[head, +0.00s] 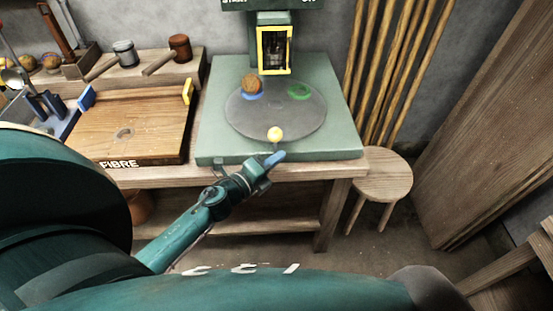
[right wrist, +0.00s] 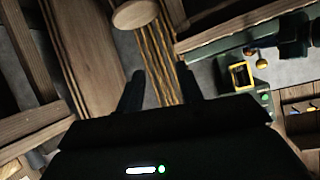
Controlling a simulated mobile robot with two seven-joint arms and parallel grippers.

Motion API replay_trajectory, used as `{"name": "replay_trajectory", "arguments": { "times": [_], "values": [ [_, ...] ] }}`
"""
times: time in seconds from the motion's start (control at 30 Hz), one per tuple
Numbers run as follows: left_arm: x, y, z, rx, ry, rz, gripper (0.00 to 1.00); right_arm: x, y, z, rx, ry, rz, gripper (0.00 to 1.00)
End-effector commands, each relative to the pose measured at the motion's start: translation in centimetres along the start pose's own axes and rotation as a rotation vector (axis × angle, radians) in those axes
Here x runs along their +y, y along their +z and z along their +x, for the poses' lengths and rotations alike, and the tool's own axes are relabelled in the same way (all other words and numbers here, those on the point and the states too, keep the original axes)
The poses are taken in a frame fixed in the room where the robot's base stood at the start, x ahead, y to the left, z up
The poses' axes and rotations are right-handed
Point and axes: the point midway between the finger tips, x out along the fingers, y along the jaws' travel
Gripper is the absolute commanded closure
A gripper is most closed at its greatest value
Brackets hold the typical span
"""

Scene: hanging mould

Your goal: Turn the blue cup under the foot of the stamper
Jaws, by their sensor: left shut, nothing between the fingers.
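The blue cup (head: 252,96) is on the grey round disc (head: 275,112), at its back left, with a brown ball (head: 252,83) in it. A green ring-shaped cup (head: 300,91) is at the back right. A yellow ball-shaped knob (head: 275,134) is at the disc's front edge. The stamper (head: 274,20) stands behind the disc with a yellow frame (head: 289,50); its foot is hard to make out inside. My left gripper (head: 277,157) is shut and empty, just in front of the knob, apparently apart from it. My right gripper (right wrist: 161,72) is open and empty.
A wooden tray (head: 140,120) marked FIBRE is left of the green base (head: 340,140). Mallets (head: 125,52) lie on a shelf behind it. Poles (head: 395,60) lean on the wall at right. A round stool (head: 378,175) stands by the bench's right end.

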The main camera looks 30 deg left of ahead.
Motion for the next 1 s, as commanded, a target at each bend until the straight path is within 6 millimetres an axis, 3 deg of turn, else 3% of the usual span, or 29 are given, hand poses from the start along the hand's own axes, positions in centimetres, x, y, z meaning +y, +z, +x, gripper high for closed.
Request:
{"name": "replay_trajectory", "arguments": {
  "times": [0.17,0.43,0.6,1.0],
  "values": [
    [0.7,1.0,-0.8,0.051,-0.012,0.012,1.0,0.0,0.2,0.1,0.005,-0.003,0.005,0.64],
    [2.3,4.7,-3.2,0.241,-0.066,0.032,1.0,0.3,0.8,0.5,0.043,-0.002,0.011,0.64],
    [2.6,7.1,-4.4,0.265,-0.075,0.028,1.0,0.5,0.4,-0.3,0.072,0.008,0.007,0.64],
    [2.6,7.6,-4.6,0.265,-0.077,0.027,1.0,0.6,0.2,-0.6,0.076,0.013,0.006,0.64]
  ]
}}
